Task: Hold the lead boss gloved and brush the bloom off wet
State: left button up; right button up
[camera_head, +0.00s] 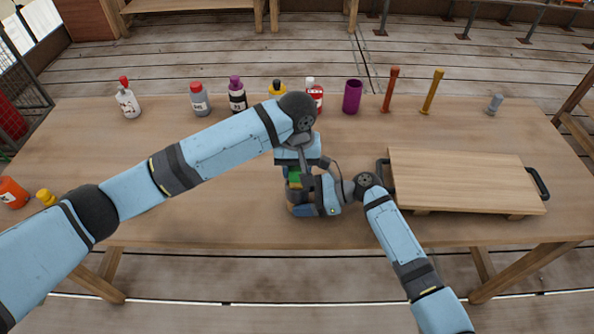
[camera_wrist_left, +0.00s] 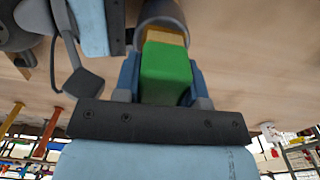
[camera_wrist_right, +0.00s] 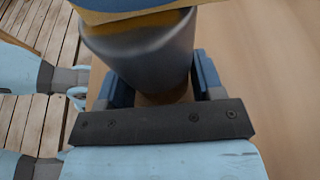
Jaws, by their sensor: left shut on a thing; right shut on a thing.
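My left gripper (camera_head: 296,170) is shut on a brush with a green block (camera_head: 294,178). In the left wrist view the green block (camera_wrist_left: 166,75) sits between its fingers, with a tan part (camera_wrist_left: 166,37) at its far end. My right gripper (camera_head: 322,196) is shut on the lead boss, a dull grey rounded piece (camera_wrist_right: 145,50) in the right wrist view. The boss (camera_wrist_left: 163,10) also shows just beyond the brush's tan end in the left wrist view. The brush end is right at the boss; whether they touch I cannot tell. In the head view the arms largely hide the boss.
A wooden board (camera_head: 465,180) with dark handles lies at the right. Several bottles, a purple cup (camera_head: 352,97), an orange-red stick (camera_head: 390,90), a yellow-orange stick (camera_head: 432,91) and a small grey piece (camera_head: 494,104) stand along the back.

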pick_arm(q)
jog(key=shift+s, duration=0.55)
jog(key=a+r, duration=0.5)
jog(key=r, duration=0.2)
dwell(0.4)
pick_arm(e)
jog(key=o, duration=0.8)
